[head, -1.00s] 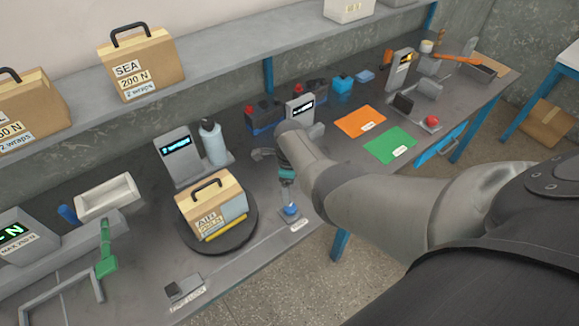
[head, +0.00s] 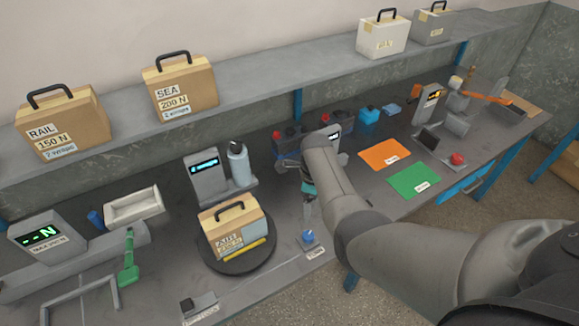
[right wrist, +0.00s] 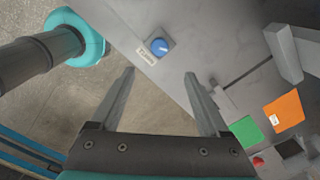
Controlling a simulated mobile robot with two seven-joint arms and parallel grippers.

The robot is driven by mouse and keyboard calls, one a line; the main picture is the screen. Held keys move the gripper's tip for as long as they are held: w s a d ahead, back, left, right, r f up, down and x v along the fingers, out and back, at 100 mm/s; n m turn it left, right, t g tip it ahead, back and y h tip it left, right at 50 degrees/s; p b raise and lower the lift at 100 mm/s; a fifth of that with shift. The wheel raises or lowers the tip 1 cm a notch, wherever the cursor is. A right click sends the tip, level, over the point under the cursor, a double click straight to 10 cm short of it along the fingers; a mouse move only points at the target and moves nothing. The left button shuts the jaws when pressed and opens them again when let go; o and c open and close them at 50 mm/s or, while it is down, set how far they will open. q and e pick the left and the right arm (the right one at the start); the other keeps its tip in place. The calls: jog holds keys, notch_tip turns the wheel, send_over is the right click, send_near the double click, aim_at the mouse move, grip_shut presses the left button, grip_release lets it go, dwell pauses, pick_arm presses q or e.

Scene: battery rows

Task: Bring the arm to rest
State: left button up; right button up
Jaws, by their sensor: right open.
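My right arm reaches in from the right in the head view, and its gripper (head: 307,205) hangs over the front part of the grey workbench (head: 290,268). In the right wrist view the gripper (right wrist: 160,73) has its two fingers wide apart with nothing between them. A blue round knob (head: 308,237) on a small labelled plate sits at the bench's front edge, just below the gripper in the head view. The knob also shows beyond the fingertips in the right wrist view (right wrist: 158,46), apart from them. My left gripper is not in view.
A box with a handle (head: 226,230) stands on a black turntable (head: 240,268) left of the gripper. A bottle (head: 239,165), an orange mat (head: 385,154), a green mat (head: 414,180) and a red button (head: 457,159) are on the bench. A shelf (head: 285,73) with boxes runs above.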

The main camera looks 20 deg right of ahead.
jog(key=s+r+n+t+h, duration=0.1)
jog(key=s+n+t+h, duration=0.1)
jog(key=s+n, duration=1)
jog(key=s+a+r+n+t+y, duration=0.2)
jog(key=s+a+r+n, duration=0.9)
jog(key=n, duration=0.5)
jog(key=s+f+n+g+b, duration=0.3)
jog(key=f+b, duration=1)
jog(key=f, duration=2.5)
jog(key=s+d+f+m+b, duration=0.1)
jog(key=s+f+b, duration=0.4)
jog(key=f, duration=0.6)
jog(key=s+d+f+b, duration=0.1)
jog(key=s+f+b, duration=0.4)
jog(key=s+f, duration=0.5)
jog(key=shift+s+d+f+m+b, duration=0.2)
jog(key=shift+d+f+m+b, duration=0.15)
jog(key=shift+f, duration=0.55)
